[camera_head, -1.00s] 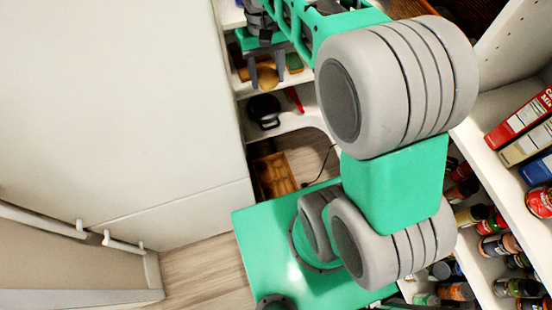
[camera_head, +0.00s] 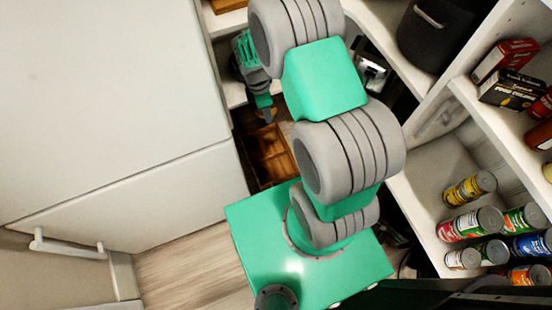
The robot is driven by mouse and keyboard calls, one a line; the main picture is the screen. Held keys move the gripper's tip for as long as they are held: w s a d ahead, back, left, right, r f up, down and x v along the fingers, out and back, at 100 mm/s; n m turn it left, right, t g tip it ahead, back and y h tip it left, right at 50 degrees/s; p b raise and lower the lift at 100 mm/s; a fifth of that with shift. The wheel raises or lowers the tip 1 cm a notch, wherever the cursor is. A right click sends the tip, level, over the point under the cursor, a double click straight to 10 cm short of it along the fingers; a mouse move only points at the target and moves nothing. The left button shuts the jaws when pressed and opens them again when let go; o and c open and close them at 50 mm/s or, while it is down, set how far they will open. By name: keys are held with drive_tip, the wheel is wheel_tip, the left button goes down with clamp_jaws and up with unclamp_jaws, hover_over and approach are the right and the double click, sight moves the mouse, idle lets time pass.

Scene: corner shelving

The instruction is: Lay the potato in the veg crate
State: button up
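The veg crate is a brown wooden crate (camera_head: 281,165) low down in the gap between the white cabinet and the shelving, just beyond my green base. My arm partly hides its right side. My gripper (camera_head: 268,114) points down above the crate's far part, seen nearly edge-on. Its fingers overlap, so their opening is hidden. I cannot make out the potato; whether it is between the fingers cannot be told.
A large white cabinet (camera_head: 110,100) with a bar handle stands close on the left. Shelves on the right hold several cans (camera_head: 470,225), boxes (camera_head: 512,90) and a dark pot (camera_head: 435,35). Wood floor (camera_head: 195,275) is clear at the lower left.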

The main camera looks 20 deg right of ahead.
drive_tip(key=s+d+f+n+t+b, duration=0.1)
drive_tip(key=s+f+n+b, duration=0.4)
drive_tip(key=f, duration=1.1)
drive_tip(key=d+f+n+b, duration=0.1)
drive_tip(key=f+n+b, duration=0.4)
drive_tip(key=f+b, duration=0.85)
drive_tip(key=b, duration=0.5)
approach(276, 148)
drive_tip(key=shift+s+d+f+n, duration=0.2)
drive_tip(key=shift+s+d+n, duration=0.1)
drive_tip(key=shift+s, duration=0.1)
drive_tip(key=f+b, duration=0.1)
drive_tip(key=f, duration=0.1)
drive_tip(key=f+b, duration=0.1)
drive_tip(key=f, duration=0.1)
drive_tip(key=shift+w+d, duration=0.15)
drive_tip(key=shift+w, duration=0.25)
drive_tip(key=shift+r, duration=0.15)
drive_tip(key=shift+f, duration=0.6)
drive_tip(key=o, duration=1.2)
